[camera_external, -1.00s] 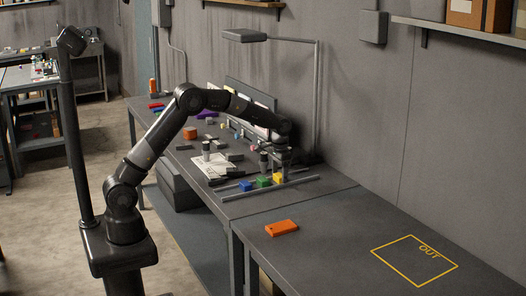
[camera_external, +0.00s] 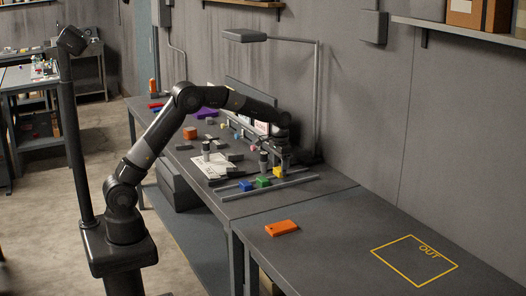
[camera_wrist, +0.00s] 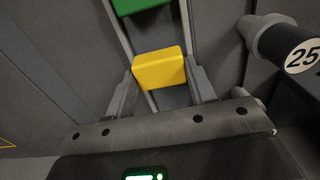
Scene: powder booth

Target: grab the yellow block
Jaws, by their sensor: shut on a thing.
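The yellow block (camera_external: 278,172) is between the fingers of my gripper (camera_external: 280,166), just above the rails on the workbench. In the wrist view the yellow block (camera_wrist: 158,68) fills the gap between both fingers, with a finger against each side. My gripper (camera_wrist: 160,75) is shut on it. The block's lower part is partly hidden in the wrist view.
A green block (camera_external: 262,182) and a blue block (camera_external: 246,186) sit between the rails (camera_external: 285,187) left of the yellow block. A dark cylinder (camera_external: 263,163) stands close to my gripper.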

